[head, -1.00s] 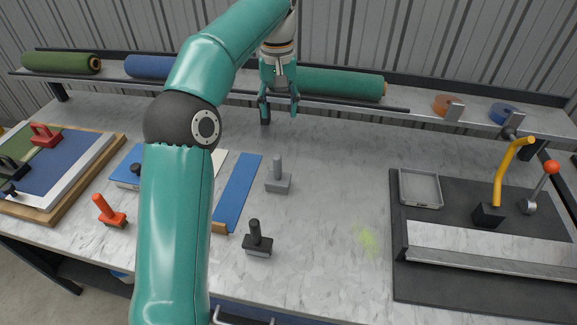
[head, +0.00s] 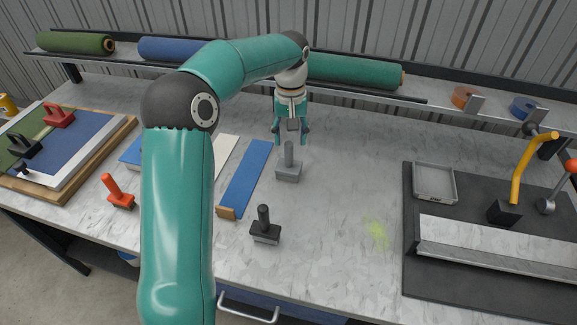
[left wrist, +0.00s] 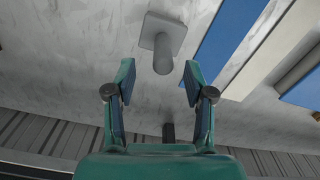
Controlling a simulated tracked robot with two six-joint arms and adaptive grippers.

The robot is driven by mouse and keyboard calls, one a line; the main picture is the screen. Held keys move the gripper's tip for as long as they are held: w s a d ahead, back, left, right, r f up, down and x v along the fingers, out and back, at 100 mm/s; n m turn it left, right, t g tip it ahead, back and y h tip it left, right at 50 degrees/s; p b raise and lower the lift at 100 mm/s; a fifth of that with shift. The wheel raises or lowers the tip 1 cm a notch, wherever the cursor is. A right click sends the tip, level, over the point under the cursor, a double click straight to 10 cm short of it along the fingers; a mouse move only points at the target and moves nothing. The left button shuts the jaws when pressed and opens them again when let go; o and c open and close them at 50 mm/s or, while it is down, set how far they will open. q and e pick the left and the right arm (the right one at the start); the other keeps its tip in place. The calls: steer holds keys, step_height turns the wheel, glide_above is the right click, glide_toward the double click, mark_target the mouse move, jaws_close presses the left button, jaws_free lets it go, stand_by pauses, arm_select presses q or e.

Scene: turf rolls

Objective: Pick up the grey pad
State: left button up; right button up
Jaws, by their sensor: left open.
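The grey pad (head: 288,172) is a flat square block with an upright round handle, standing on the marbled bench top. My left gripper (head: 291,140) is open and empty, pointing down just above and behind the pad's handle in the head view. In the left wrist view the grey pad (left wrist: 161,38) lies ahead of the two open fingers (left wrist: 158,80), with its handle end reaching toward the gap between them. The fingers look apart from the handle. My right gripper is not in view.
A blue strip (head: 246,172) lies left of the pad, and a black-handled pad (head: 265,226) stands in front. A red-handled tool (head: 117,192) is farther left. A dark mat (head: 412,240) with a grey tray (head: 434,182) is at right. Turf rolls (head: 355,72) lie on the back shelf.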

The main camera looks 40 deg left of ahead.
mark_target(289, 143)
arm_select(q)
steer(key=shift+s+a+f, duration=0.1)
steer(key=shift+f, duration=1.75)
jaws_close()
steer(key=shift+r, duration=0.2)
